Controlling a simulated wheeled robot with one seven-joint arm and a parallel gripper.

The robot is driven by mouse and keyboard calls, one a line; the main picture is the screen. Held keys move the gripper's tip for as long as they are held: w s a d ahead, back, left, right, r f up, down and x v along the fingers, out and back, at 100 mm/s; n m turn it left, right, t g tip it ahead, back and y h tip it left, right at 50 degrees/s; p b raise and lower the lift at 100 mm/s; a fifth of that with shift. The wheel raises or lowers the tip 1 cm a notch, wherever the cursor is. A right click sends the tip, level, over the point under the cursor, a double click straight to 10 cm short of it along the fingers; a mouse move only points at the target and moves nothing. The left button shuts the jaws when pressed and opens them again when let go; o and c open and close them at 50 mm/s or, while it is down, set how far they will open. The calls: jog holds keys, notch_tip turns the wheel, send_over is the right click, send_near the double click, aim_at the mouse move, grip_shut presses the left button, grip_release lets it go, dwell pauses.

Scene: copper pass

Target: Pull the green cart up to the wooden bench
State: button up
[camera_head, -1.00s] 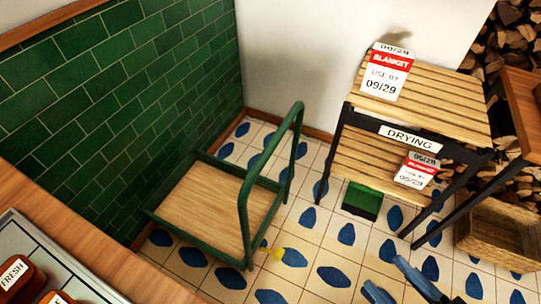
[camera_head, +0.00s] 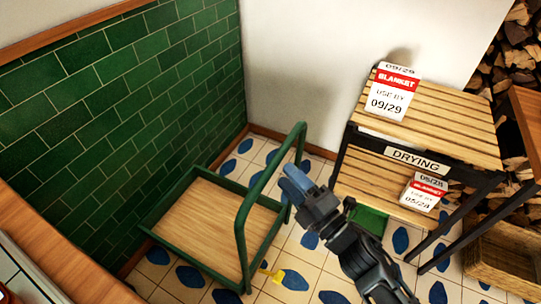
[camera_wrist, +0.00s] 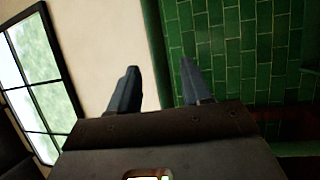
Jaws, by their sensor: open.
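The green cart (camera_head: 205,225) stands on the tiled floor by the green brick wall in the head view. It has an empty wooden deck and a tall green tube handle (camera_head: 241,235) on its right side. My gripper (camera_head: 291,181) is open and empty, at the upper right part of the handle in the picture; I cannot tell whether it touches.
Packages marked BLANKET stand on the bench top (camera_head: 392,95) and lower shelf (camera_head: 424,192). A green box (camera_head: 368,219) sits under the bench, partly behind my arm. A basket (camera_head: 500,255) and stacked firewood (camera_head: 515,50) are at the right. A yellow thing (camera_head: 290,279) lies near the cart.

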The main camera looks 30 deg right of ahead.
jog(key=p+x, duration=0.1)
jog(key=x, duration=0.6)
jog(key=shift+w, duration=0.3)
jog(key=shift+a, duration=0.1)
grip_shut()
